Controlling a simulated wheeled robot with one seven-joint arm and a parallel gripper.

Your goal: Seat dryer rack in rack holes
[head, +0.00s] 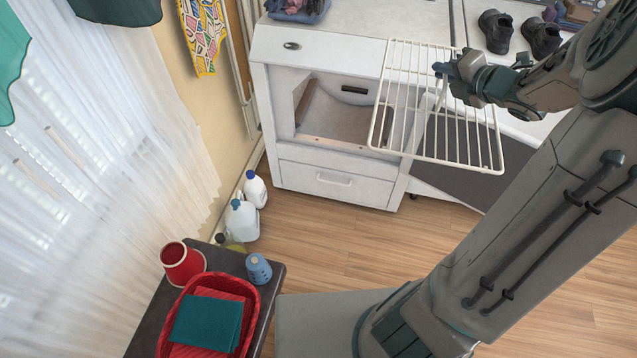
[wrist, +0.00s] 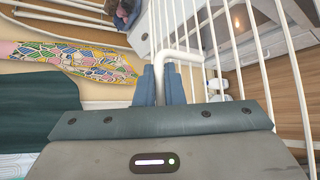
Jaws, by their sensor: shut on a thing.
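The dryer rack (head: 420,120), a white wire grid, hangs tilted in the air in front of the white dryer cabinet (head: 340,182) in the head view. My gripper (head: 445,72) is shut on a wire near the rack's upper right part. In the wrist view, the blue fingertips (wrist: 161,85) close around a bent white rod of the rack (wrist: 182,55), whose wires run up the right side. The cabinet has an open recess (head: 335,115) to the left of the rack. The rack covers part of the cabinet front. I cannot make out the rack holes.
A dark panel (head: 455,187) lies low behind and right of the rack. Black shoes (head: 520,33) stand on the top surface. White bottles (head: 242,218) stand by the wall. A small dark table with a red basket (head: 245,312) is at front left. Wooden floor between is clear.

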